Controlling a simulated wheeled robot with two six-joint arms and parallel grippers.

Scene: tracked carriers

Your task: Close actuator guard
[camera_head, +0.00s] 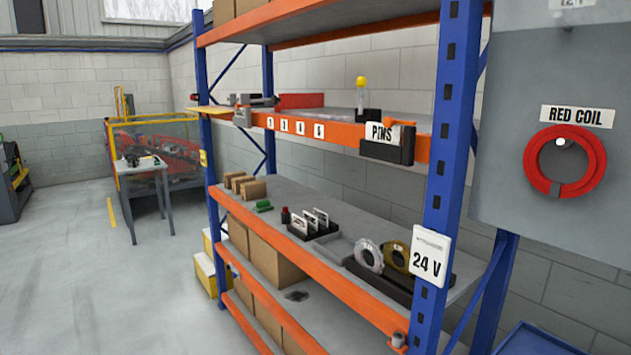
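Neither of my grippers shows in the head view. No part in view is clearly marked as the actuator guard. A yellow-framed enclosure with clear panels (160,128) stands on the floor at the far left, with red machinery (165,150) inside. It may be the guarded unit, but it is too small and far off to tell whether any panel is open or shut.
A blue and orange rack (453,130) fills the middle, with boxes and parts on its shelves. A small white table (140,168) stands before the enclosure. A grey panel with a red coil (592,178) is at right.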

